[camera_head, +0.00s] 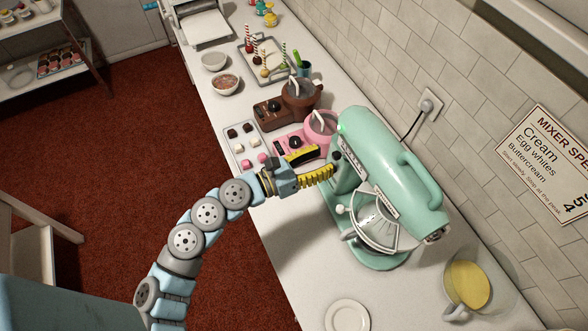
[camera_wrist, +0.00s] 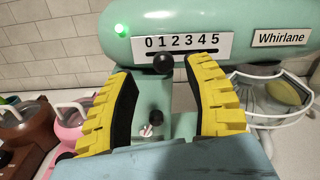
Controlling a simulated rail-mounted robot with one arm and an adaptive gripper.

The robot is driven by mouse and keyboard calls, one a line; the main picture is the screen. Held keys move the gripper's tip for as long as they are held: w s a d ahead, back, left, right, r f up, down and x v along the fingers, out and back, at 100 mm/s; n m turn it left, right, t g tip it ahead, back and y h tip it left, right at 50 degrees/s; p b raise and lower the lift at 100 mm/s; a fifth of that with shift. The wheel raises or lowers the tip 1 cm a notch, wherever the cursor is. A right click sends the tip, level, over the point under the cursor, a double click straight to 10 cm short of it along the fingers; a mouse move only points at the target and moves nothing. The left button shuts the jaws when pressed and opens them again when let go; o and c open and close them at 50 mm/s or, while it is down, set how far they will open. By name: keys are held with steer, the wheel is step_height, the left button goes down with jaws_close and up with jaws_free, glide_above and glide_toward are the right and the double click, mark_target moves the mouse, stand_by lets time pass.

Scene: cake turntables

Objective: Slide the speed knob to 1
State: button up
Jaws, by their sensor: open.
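The mint-green stand mixer (camera_head: 390,165) stands on the counter; in the wrist view its head (camera_wrist: 250,14) carries a white scale plate (camera_wrist: 190,43) marked 0 to 5. The round black speed knob (camera_wrist: 163,63) sits in the slot under the plate and appears below the 1; the viewing angle leaves its exact setting uncertain. A green light (camera_wrist: 121,30) glows left of the plate. My gripper (camera_head: 324,160) is open at the mixer's near side. In the wrist view its yellow-and-black fingers stand either side of the knob, with visible gaps.
A red-and-white lever (camera_wrist: 147,130) and a small black knob (camera_wrist: 156,117) sit on the mixer's column. A jug of yellow liquid (camera_head: 467,285) and a white plate (camera_head: 347,316) are nearer.

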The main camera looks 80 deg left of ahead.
steer(key=s+d, duration=0.1)
steer(key=s, duration=0.6)
steer(key=shift+s+d, duration=0.25)
steer(key=shift+d, duration=0.05)
stand_by(0.4)
